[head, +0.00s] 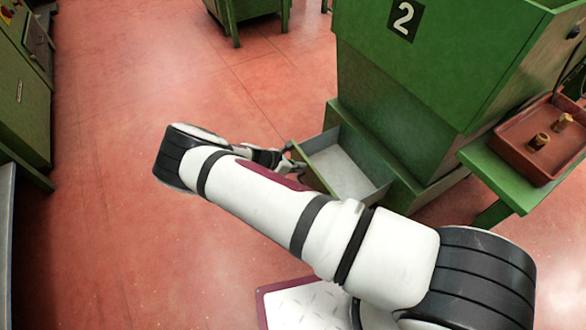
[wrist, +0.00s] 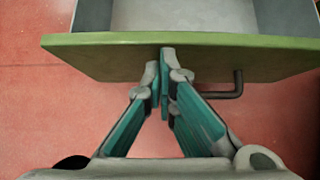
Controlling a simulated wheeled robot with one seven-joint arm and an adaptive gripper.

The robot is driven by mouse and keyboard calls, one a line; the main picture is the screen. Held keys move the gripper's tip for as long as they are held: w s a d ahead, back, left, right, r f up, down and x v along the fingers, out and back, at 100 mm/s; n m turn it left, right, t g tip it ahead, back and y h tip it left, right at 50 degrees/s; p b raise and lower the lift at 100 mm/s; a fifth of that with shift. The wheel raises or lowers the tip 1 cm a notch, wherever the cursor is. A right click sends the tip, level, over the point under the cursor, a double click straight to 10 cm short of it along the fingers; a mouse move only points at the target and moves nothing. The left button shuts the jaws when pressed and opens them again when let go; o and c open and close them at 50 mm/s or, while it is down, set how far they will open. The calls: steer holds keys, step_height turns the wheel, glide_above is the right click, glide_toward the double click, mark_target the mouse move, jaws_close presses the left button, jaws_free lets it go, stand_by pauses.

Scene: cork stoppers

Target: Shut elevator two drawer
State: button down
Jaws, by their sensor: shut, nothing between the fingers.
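The green elevator (head: 385,62) bears a black plate with a white 2. Its low drawer (head: 343,172) stands pulled out, with a grey, empty-looking inside and a green front. The drawer front also shows in the wrist view (wrist: 100,60). A dark bent handle (wrist: 228,90) sticks out from the front, right of my fingers. My gripper (wrist: 160,72) is shut and empty, its fingertips at the outer face of the drawer front, left of the handle. They look to be touching it or very close. In the head view, my arm partly hides the gripper and the drawer's near side.
Green cabinets stand at the left edge and the top. The red floor (head: 110,210) left of the drawer is clear.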

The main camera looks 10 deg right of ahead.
steer(key=shift+d, duration=0.1)
steer(key=w+d+b, duration=0.1)
steer(key=w+d, duration=0.2)
steer(key=d, duration=0.7)
steer(key=w+d+b, duration=0.1)
steer(key=w+d, duration=0.3)
steer(key=d, duration=0.7)
steer(key=a+f+p+v, duration=0.2)
steer(key=p+v, duration=0.1)
steer(key=v, duration=1)
steer(key=shift+s, duration=0.35)
